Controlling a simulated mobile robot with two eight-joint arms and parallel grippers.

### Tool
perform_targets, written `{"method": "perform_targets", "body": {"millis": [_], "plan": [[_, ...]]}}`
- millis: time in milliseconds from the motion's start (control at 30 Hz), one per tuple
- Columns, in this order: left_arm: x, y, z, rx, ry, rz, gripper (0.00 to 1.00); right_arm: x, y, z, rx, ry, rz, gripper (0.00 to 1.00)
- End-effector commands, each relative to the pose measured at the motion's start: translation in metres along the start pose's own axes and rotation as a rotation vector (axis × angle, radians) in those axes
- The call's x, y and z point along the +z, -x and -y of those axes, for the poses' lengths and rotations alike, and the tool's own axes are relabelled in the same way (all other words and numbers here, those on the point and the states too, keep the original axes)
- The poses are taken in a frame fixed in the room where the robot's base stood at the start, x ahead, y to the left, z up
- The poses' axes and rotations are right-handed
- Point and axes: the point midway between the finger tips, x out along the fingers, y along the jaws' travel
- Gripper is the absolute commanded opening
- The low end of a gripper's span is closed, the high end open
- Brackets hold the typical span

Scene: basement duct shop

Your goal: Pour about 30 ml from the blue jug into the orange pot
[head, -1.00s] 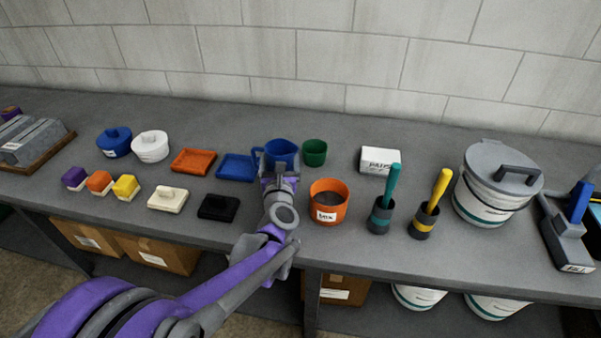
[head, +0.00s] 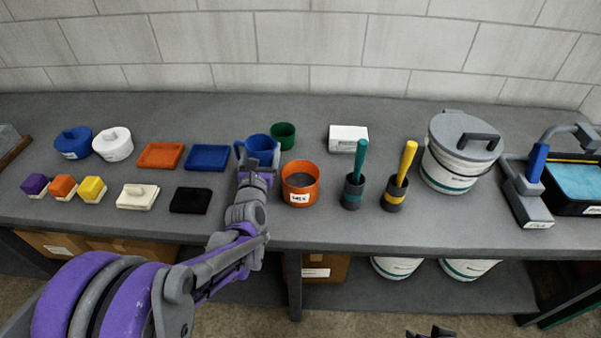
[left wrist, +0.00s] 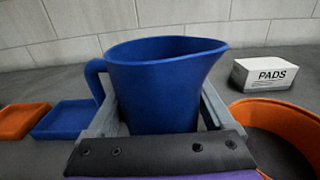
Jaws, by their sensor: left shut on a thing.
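The blue jug (head: 262,146) is upright on the workbench side nearest the green cup, left of and slightly behind the orange pot. My left gripper (head: 257,166) is shut on the jug; in the left wrist view its fingers (left wrist: 160,115) flank the jug body (left wrist: 165,85), with the handle left and spout right. The jug's base and contents are hidden; I cannot tell whether it touches the bench. The orange pot (head: 300,190), labelled MIX, stands open with a dark inside; its rim shows in the left wrist view (left wrist: 270,103). A dark tip at the bottom edge may be my right gripper (head: 432,332).
The green cup (head: 283,136) stands close behind the jug. A white PADS box (head: 348,138) is behind the pot. Two dark cups with teal (head: 361,158) and yellow (head: 407,162) handles stand right of the pot. A blue tray (head: 207,157) lies left.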

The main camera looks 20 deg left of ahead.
Motion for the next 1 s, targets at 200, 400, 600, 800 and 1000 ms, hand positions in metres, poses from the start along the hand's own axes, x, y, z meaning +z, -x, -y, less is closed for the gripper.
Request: {"method": "perform_targets", "body": {"millis": [200, 400, 600, 800, 1000], "plan": [[0.005, 0.001, 0.003, -0.001, -0.035, 0.010, 0.23, 0.000, 0.000, 0.000, 0.000, 0.000, 0.000, 0.50], [0.015, 0.002, 0.007, 0.000, -0.117, 0.032, 0.23, 0.000, 0.000, 0.000, 0.000, 0.000, 0.000, 0.50], [0.021, 0.004, 0.015, 0.000, -0.240, 0.064, 0.23, 0.003, -0.004, 0.000, 0.000, 0.000, 0.002, 0.50], [0.026, 0.007, 0.024, 0.000, -0.365, 0.098, 0.23, 0.006, -0.008, 0.000, 0.000, 0.000, 0.004, 0.50], [0.034, 0.009, 0.034, 0.000, -0.491, 0.132, 0.23, 0.007, -0.010, 0.000, 0.000, 0.000, 0.004, 0.50]]}}
